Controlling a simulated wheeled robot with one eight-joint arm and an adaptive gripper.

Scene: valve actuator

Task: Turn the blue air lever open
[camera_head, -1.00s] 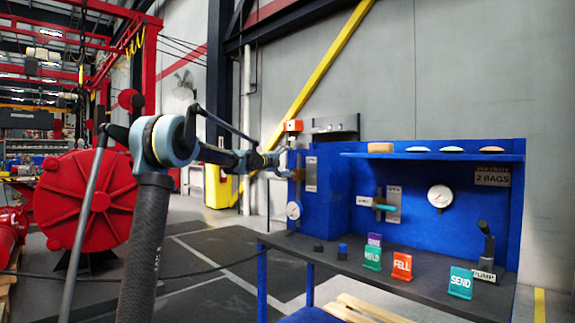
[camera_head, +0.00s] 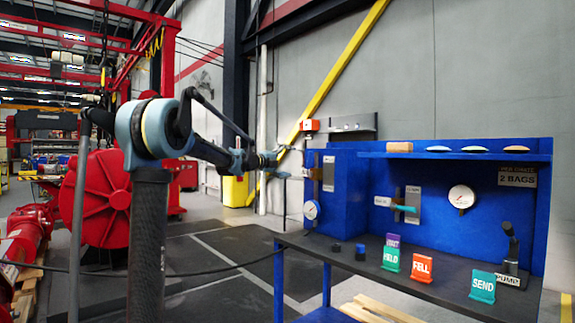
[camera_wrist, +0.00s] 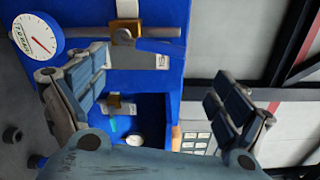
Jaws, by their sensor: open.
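The brass air valve (camera_wrist: 124,33) is on the left side of the blue cabinet, across a grey pipe. A blue lever (camera_wrist: 160,46) extends right from it in the wrist view. In the head view the valve (camera_head: 315,173) is small and its lever is hard to make out. My gripper (camera_head: 284,162) is just left of the valve there. In the wrist view my gripper (camera_wrist: 155,82) has its fingers wide apart with nothing between them. The valve and lever are beyond the fingertips, nearer the left finger. No contact shows.
A round gauge (camera_head: 311,210) hangs beside the valve. A second valve with a teal lever (camera_head: 406,208) is on the back panel. Coloured signs, including a red one (camera_head: 421,265), and a pump handle (camera_head: 512,243) stand on the dark bench. Open floor lies left of the bench.

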